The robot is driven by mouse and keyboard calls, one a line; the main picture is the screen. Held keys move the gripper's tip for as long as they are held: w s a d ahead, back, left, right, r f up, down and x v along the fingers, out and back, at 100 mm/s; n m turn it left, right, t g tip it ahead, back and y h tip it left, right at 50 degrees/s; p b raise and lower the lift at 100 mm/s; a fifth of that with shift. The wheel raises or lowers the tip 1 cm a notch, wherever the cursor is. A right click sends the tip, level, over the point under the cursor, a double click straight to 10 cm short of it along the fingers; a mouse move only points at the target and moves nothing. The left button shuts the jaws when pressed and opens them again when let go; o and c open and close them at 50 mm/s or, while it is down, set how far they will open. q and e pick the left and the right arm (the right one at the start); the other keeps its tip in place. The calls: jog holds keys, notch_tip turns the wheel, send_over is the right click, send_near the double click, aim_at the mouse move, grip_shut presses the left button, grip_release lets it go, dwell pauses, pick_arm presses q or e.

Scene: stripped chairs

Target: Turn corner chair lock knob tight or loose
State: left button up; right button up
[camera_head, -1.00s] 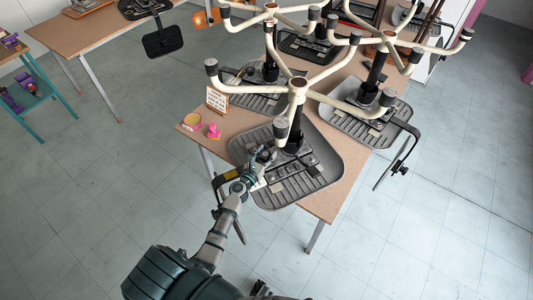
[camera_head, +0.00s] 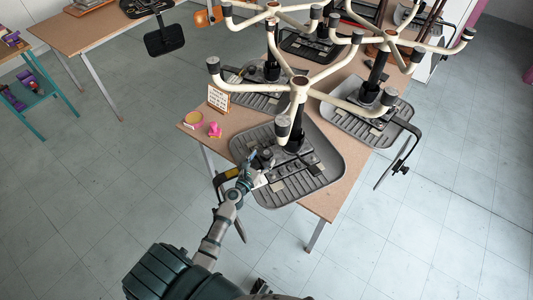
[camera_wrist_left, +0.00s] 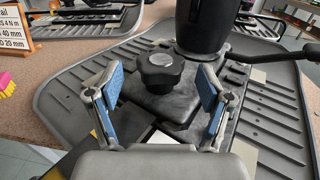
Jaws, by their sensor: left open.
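The black lobed lock knob (camera_wrist_left: 159,70) stands on the dark mechanism plate under the nearest upturned chair seat (camera_head: 328,160), beside the chair's black column (camera_wrist_left: 203,28). My left gripper (camera_wrist_left: 159,82) is open, with one blue-padded finger on each side of the knob and a visible gap on both sides. The fingers hold nothing. In the head view my left gripper (camera_head: 260,170) reaches in from the lower left over the seat's near-left part, where the knob looks small.
Several upturned chairs with cream star bases (camera_head: 299,83) crowd the wooden table (camera_head: 321,206). A small sign (camera_head: 218,98), a pink object (camera_head: 215,129) and a yellow disc (camera_head: 194,117) sit at its left. Floor around is clear.

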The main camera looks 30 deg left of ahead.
pick_arm(q)
jog(key=s, duration=0.8)
jog(key=shift+s+d, duration=0.1)
jog(key=shift+s, duration=0.05)
jog(key=shift+f, duration=0.1)
